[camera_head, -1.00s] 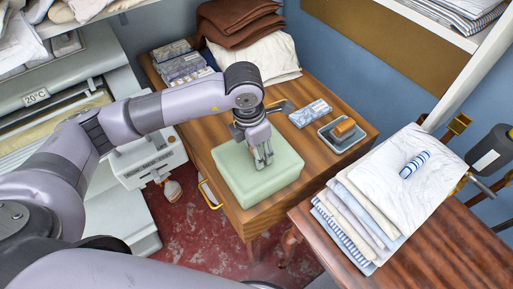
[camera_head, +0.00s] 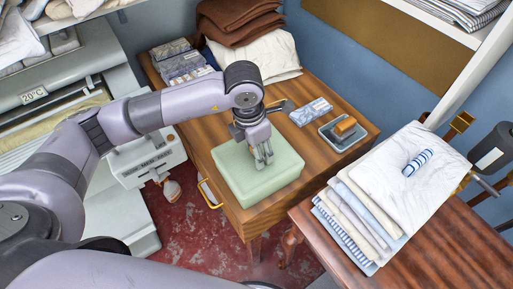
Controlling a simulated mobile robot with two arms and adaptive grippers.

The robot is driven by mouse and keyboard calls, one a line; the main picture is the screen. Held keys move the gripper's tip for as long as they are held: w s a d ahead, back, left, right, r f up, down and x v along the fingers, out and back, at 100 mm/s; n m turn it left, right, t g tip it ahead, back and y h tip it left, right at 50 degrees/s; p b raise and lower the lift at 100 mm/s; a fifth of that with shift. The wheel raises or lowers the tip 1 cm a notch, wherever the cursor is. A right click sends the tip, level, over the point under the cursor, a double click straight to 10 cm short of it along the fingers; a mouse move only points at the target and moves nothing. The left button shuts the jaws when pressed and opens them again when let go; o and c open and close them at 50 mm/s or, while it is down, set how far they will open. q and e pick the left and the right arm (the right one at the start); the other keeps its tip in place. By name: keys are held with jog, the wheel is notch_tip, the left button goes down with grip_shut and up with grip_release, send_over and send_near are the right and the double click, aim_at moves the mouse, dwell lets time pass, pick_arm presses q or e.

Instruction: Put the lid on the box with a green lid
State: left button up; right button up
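A pale green box with its green lid (camera_head: 258,178) sits on the wooden table near its front edge. The lid appears to lie on the box, and I see no gap between them from here. My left gripper (camera_head: 263,161) is over the lid with its fingers pointing down, at or just above the top surface. Its fingers look close together, and I see nothing between them. The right gripper is not in this view.
The wooden table (camera_head: 330,168) also holds a grey tray (camera_head: 341,141) with an orange-brown block, small patterned packets (camera_head: 310,112), and folded brown and cream cloth (camera_head: 240,20). A stack of folded linens (camera_head: 385,190) stands at right. The ironer (camera_head: 60,100) is at left.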

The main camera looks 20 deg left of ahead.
pick_arm(q)
jog(key=o, duration=1.2)
jog(key=shift+o, duration=0.6)
jog(key=o, duration=0.4)
jog(key=shift+r, duration=0.15)
jog(key=shift+r+p, duration=1.8)
jog(key=shift+r, duration=1.6)
grip_shut()
